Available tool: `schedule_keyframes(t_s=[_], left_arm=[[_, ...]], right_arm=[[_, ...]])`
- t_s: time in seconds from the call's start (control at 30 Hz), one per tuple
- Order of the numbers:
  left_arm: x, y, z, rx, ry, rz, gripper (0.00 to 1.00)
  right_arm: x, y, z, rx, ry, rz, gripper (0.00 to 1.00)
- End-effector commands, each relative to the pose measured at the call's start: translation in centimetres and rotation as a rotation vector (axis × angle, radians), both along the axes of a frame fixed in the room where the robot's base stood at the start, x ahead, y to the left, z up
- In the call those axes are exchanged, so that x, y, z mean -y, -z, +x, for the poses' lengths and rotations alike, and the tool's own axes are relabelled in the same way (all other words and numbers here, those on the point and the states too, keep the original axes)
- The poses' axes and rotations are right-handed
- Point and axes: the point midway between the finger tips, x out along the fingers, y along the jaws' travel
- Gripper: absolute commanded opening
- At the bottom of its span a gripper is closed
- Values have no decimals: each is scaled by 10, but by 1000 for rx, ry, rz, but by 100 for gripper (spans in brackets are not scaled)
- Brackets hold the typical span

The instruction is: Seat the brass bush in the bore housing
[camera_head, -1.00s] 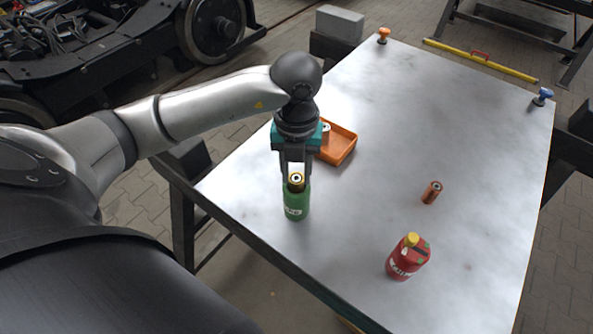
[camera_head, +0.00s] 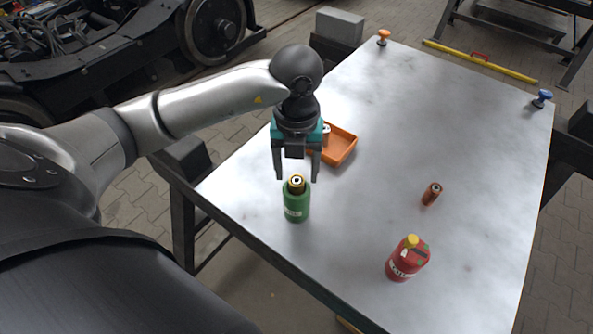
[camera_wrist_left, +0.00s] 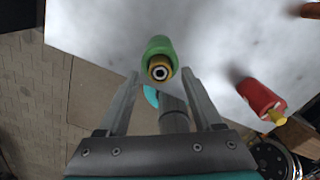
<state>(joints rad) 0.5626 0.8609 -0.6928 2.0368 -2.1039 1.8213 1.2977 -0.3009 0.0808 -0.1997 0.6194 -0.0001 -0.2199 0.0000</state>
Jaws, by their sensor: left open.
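A green cylinder (camera_head: 296,207) with a white label stands upright near the table's left edge. A brass-coloured ring piece (camera_head: 297,184) with a dark rim and pale centre sits in its top and looks like the brass bush; how deep it sits I cannot tell. The green cylinder also shows in the left wrist view (camera_wrist_left: 159,45), with the brass ring (camera_wrist_left: 159,69) facing the camera. My left gripper (camera_head: 297,179) is open, its fingers apart on either side of the ring's top, holding nothing. I cannot tell for sure which part is the bore housing. My right gripper is not in view.
An orange tray (camera_head: 343,150) with a small item inside lies behind my left gripper. A copper-brown cylinder (camera_head: 431,194) and a red bottle (camera_head: 407,259) with a yellow cap stand to the right. The table's middle (camera_head: 400,130) is clear.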

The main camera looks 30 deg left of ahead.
Motion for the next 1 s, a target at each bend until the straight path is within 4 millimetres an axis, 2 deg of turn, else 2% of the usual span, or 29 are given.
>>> schedule_keyframes(t_s=[0.03, 0.2, 0.43, 0.6, 1.0], left_arm=[[0, -13, 1, 6, 1, 1, 67], [0, -52, 2, 7, 1, 0, 67], [0, -94, 1, 4, 0, 2, 67], [-1, -106, 0, 1, 0, 2, 67], [0, -108, 0, 0, 0, 1, 67]], right_arm=[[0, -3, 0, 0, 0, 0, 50], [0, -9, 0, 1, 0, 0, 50], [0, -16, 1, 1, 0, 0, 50], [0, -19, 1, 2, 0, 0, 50], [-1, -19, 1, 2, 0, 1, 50]])
